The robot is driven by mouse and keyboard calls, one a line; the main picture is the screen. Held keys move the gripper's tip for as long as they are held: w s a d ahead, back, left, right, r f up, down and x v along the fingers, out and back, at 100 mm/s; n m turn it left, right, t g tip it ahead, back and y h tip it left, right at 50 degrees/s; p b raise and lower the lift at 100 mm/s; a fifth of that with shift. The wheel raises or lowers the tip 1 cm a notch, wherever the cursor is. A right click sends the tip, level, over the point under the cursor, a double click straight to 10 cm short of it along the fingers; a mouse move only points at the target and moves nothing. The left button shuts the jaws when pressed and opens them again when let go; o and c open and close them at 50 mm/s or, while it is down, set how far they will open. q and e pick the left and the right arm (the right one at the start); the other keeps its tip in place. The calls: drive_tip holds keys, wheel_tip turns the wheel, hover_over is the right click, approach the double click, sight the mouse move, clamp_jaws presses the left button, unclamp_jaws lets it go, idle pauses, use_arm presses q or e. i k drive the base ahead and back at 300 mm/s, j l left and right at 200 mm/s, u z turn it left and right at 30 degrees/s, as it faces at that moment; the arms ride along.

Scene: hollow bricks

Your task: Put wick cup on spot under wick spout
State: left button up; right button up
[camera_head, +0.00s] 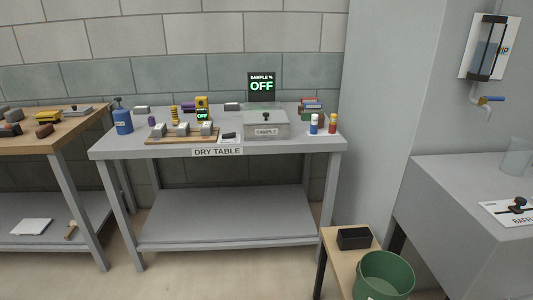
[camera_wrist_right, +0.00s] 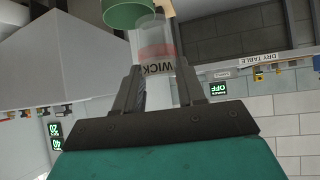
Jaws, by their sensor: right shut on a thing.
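The wick cup (camera_wrist_right: 158,45) is a clear cup with a reddish band and the word WICK, seen in the right wrist view. My right gripper (camera_wrist_right: 158,75) is shut on it, with one dark finger on each side. Neither gripper shows in the head view. No spot marked for the wick cup can be made out.
Another clear cup (camera_head: 516,156) stands on the grey counter (camera_head: 450,190) at right, near a white plate with a black knob (camera_head: 517,206). A green bucket (camera_head: 384,275) and black box (camera_head: 354,238) are by a small wooden stand. The dry table (camera_head: 230,148) carries several items.

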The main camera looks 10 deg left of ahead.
sight(118, 141)
drive_tip(key=i+j, duration=0.1)
drive_tip(key=j, duration=0.3)
drive_tip(key=i+j+u, duration=0.1)
drive_tip(key=j, duration=0.3)
drive_tip(key=i+j, duration=0.15)
drive_tip(key=j, duration=0.2)
drive_tip(key=i+j+u, duration=0.1)
drive_tip(key=j, duration=0.3)
drive_tip(key=i+j+u, duration=0.1)
drive_tip(key=i+j, duration=0.6)
drive_tip(key=j, duration=0.15)
drive_tip(key=i+j, duration=0.85)
drive_tip(key=j, duration=0.2)
drive_tip(key=i+j, duration=0.25)
drive_tip(key=j, duration=0.3)
